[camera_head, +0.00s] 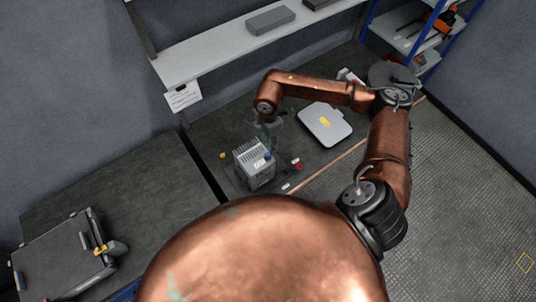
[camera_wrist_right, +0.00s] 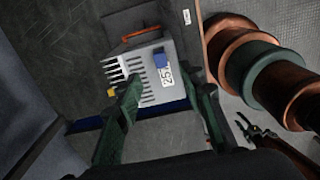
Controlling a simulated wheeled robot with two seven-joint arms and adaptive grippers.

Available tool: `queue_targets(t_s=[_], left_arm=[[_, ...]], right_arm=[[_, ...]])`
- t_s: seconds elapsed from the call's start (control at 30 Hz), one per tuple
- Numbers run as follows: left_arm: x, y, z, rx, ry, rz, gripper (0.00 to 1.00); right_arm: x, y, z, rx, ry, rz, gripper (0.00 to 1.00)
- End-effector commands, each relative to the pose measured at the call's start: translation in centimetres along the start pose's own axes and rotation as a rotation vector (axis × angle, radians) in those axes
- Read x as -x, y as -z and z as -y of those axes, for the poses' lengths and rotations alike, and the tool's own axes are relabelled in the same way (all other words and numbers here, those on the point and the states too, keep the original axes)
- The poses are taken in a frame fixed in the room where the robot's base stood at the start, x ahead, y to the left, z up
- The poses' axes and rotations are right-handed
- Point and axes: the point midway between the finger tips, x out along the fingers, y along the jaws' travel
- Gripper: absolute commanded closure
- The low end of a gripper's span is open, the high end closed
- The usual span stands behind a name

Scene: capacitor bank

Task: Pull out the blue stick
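A grey slotted box (camera_head: 252,171), the capacitor unit, stands on the dark bench in the head view. A small blue piece (camera_head: 267,156), likely the blue stick, is on its upper right part. In the right wrist view the box (camera_wrist_right: 146,75) shows with the blue piece (camera_wrist_right: 161,60) beside a white label. My right gripper (camera_head: 269,131) is just behind the box in the head view. In the right wrist view its green fingers (camera_wrist_right: 167,84) are spread apart, with the box's slotted face and the blue piece seen between and beyond them. My left gripper is out of view.
A pale panel (camera_head: 324,125) lies right of the box. Small red and yellow pieces lie around the box. A grey shelf (camera_head: 205,54) runs behind.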

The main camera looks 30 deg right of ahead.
Motion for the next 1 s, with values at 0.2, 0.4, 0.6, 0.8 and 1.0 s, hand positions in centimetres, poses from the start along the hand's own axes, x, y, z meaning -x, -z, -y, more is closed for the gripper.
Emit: queue_targets(t_s=[0.2, 0.4, 0.6, 0.8, 1.0], left_arm=[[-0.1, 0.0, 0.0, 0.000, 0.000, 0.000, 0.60], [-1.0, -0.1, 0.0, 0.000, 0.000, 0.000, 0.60], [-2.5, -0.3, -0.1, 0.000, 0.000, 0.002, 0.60], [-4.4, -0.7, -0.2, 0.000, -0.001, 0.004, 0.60], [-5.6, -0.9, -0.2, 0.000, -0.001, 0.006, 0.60]], right_arm=[[-0.2, 0.1, 0.0, 0.001, 0.000, -0.003, 0.64], [-1.6, 0.1, 0.1, 0.002, 0.001, -0.004, 0.64], [-4.1, 0.1, 0.1, 0.002, 0.002, -0.004, 0.64], [-7.0, 0.2, 0.1, 0.003, 0.001, -0.005, 0.64], [-8.8, 0.2, 0.0, 0.003, 0.000, -0.005, 0.64]])
